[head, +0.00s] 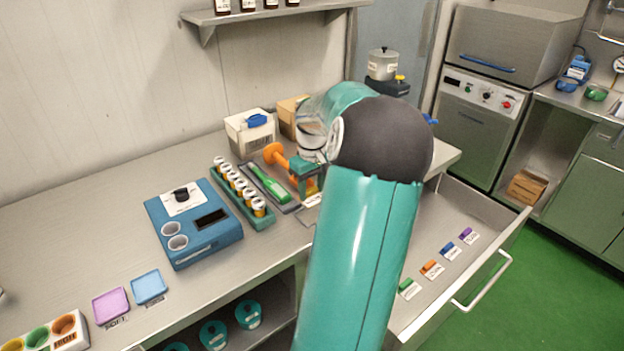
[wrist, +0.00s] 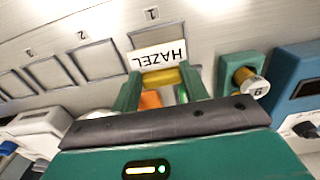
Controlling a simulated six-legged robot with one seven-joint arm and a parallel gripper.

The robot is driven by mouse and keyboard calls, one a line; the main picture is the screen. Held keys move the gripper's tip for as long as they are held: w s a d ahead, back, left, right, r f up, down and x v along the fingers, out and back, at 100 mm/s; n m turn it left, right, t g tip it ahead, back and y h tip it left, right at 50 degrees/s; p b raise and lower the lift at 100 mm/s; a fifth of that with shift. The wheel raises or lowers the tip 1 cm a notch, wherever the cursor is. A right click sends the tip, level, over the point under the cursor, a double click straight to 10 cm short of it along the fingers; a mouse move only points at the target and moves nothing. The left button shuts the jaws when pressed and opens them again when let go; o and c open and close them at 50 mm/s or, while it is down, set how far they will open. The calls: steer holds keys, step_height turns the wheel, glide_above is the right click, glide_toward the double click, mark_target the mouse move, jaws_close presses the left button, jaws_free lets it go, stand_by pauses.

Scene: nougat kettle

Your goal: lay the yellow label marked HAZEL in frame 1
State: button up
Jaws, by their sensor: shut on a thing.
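The HAZEL label (wrist: 158,56) is a white card with a yellow grip block (wrist: 162,78). My gripper (wrist: 165,84) is shut on the yellow block, and the lettering looks upside down in the wrist view. Frame 1 (wrist: 163,33) is a thin square outline under the numeral 1, just beyond the card. The card overlaps the near part of this frame in the picture; whether it touches the surface I cannot tell. In the head view my gripper (head: 309,188) is over the bench, with the white card (head: 313,200) below it. My arm hides most of the frames there.
Frame 2 (wrist: 85,62) and more outlines run left of frame 1. A green rack with jars (head: 242,196), a green-handled tool (head: 268,185) and a blue device (head: 195,225) stand nearby. An open drawer (head: 490,283) at right holds several coloured labels.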

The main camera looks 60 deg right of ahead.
mark_target(312, 196)
steer(key=shift+f, duration=2.5)
steer(key=shift+a+f, duration=0.1)
steer(key=shift+f, duration=0.3)
stand_by(0.4)
steer(key=o, duration=1.6)
steer(key=shift+r, duration=0.1)
steer(key=shift+r, duration=3.45)
